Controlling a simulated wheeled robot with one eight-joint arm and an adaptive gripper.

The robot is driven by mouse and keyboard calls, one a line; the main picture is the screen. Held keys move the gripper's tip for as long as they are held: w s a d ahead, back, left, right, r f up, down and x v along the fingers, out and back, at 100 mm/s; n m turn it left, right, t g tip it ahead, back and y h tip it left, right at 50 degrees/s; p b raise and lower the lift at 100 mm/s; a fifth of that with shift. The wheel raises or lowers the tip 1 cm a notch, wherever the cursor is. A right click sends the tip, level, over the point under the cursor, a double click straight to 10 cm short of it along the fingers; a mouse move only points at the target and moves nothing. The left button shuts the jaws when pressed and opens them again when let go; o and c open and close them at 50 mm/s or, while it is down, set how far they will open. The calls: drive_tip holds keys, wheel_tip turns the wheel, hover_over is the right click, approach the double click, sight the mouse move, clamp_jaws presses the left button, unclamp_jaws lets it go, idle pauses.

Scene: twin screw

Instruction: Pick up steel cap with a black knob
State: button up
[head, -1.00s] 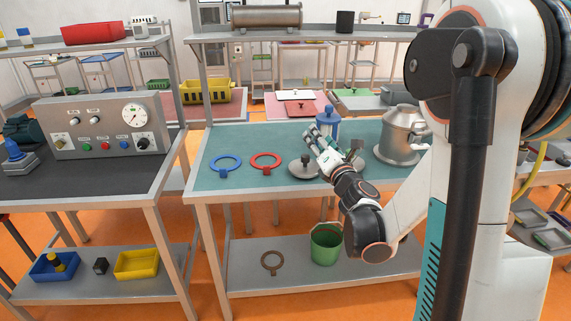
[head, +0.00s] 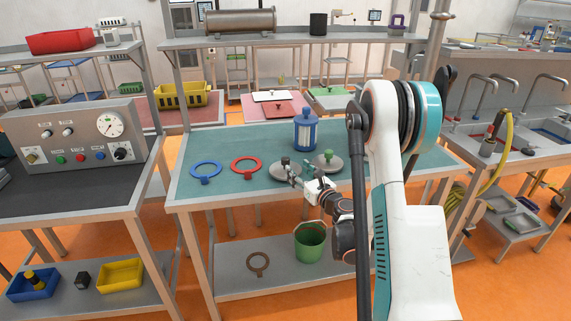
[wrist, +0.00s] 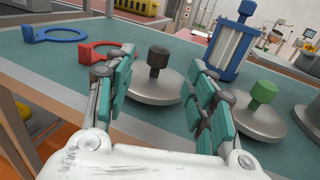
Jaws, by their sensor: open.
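The steel cap with a black knob (head: 281,174) lies flat on the teal bench top, to the right of the red ring. In the wrist view the cap (wrist: 142,92) shows between and beyond my fingers, its black knob upright. My gripper (head: 300,170) is open and empty at the cap's near right side. In the wrist view its teal-padded fingers (wrist: 160,66) stand on either side of the knob, apart from it. The fingers hide parts of the cap's rim.
A steel cap with a green knob (head: 330,164) lies close on the right. A blue-ended cylinder (head: 305,132) stands behind. A red ring (head: 246,164) and a blue ring (head: 205,170) lie left. A shelf (head: 235,41) spans the bench's back.

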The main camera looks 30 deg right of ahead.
sight(288, 161)
drive_tip(key=shift+w+f+b, duration=0.1)
drive_tip(key=shift+w+b, duration=0.4)
drive_tip(key=shift+w, duration=0.75)
drive_tip(key=shift+w+a+b, duration=0.2)
drive_tip(key=shift+w+b, duration=0.75)
drive_tip(key=shift+w, duration=1.95)
clamp_jaws()
